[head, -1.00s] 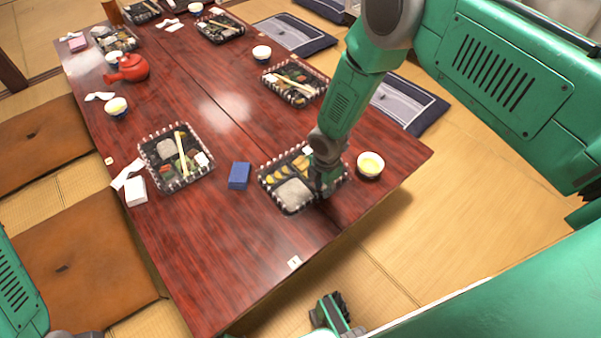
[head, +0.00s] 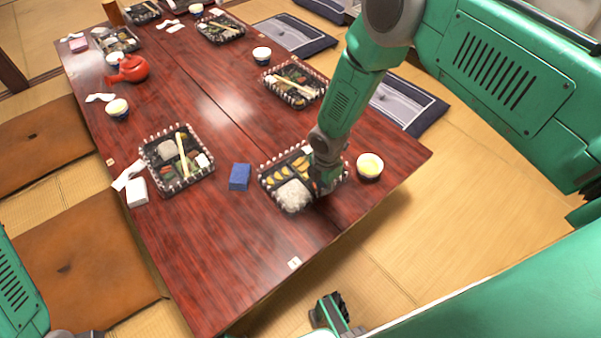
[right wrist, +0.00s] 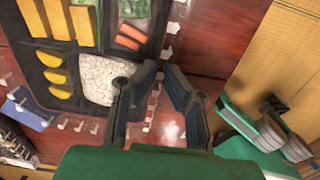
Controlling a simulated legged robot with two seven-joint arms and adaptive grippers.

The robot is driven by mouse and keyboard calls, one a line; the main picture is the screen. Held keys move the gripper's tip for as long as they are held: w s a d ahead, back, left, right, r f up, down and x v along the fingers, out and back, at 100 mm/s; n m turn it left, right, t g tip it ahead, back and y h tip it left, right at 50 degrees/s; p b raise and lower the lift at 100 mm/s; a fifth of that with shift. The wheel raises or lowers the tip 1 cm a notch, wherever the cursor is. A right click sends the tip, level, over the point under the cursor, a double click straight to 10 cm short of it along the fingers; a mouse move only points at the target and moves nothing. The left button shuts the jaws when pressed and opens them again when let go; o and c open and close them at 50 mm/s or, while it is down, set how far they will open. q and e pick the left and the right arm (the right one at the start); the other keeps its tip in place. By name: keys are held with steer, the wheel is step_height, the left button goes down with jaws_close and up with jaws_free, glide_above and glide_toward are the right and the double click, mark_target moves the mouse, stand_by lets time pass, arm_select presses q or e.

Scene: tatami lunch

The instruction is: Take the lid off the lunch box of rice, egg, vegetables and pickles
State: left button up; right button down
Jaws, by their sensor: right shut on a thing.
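The lunch box (head: 271,188) is a dark tray with a patterned rim at the near right of the table. It holds white rice, yellow egg pieces and green vegetables; it fills the upper left of the right wrist view (right wrist: 75,88). A clear lid over it is hard to make out. My right gripper (head: 322,192) reaches down at the box's near right edge. In the right wrist view its fingers (right wrist: 160,70) close together at the rim beside the rice, shut on what looks like the lid's edge.
Another lunch box (head: 152,182) is further left. The red table (head: 235,265) is mostly clear at its near end.

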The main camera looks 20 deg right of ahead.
steer(key=shift+r+p, duration=1.4)
steer(key=shift+r, duration=0.6)
